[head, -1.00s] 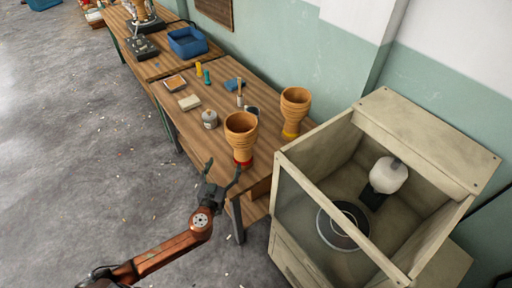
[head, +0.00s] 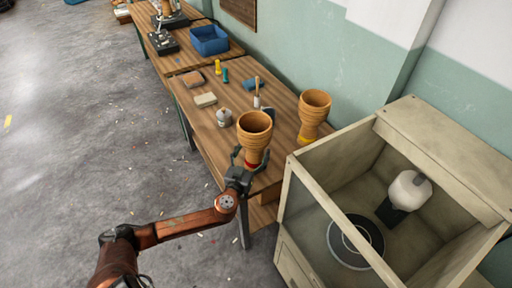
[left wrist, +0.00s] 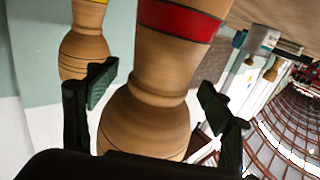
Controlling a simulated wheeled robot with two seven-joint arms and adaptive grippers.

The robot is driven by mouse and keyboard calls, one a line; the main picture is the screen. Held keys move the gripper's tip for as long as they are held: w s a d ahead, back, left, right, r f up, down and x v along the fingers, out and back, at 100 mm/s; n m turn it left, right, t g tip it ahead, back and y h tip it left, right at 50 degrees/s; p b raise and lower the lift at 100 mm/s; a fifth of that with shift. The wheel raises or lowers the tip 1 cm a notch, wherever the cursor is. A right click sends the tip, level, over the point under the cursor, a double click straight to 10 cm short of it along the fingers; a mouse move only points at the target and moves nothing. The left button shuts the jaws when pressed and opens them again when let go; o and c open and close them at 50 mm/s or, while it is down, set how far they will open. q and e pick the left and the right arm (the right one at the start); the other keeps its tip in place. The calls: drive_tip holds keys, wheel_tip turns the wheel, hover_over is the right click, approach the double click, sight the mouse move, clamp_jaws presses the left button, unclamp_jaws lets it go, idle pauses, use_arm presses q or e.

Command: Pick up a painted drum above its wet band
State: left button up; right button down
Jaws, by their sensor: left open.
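A tan goblet drum (head: 254,126) with a red band near its foot stands upright at the table's near edge. In the left wrist view, which looks upside down, the drum (left wrist: 145,122) fills the middle, with its red band (left wrist: 180,18) at the top. My left gripper (head: 251,157) is open. In the wrist view its fingers (left wrist: 156,92) flank the drum's narrow waist, off the red band; contact cannot be told. A second drum (head: 314,104) with a yellow band stands behind to the right. It also shows in the wrist view (left wrist: 80,55). My right gripper is not in view.
A pale open-fronted booth (head: 380,122) with a dark turntable (head: 355,241) stands close at right. A blue bin (head: 209,40) sits farther back.

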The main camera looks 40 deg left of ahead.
use_arm(q)
drive_tip(key=c, duration=1.7)
drive_tip(key=shift+r, duration=0.1)
drive_tip(key=shift+c, duration=0.6)
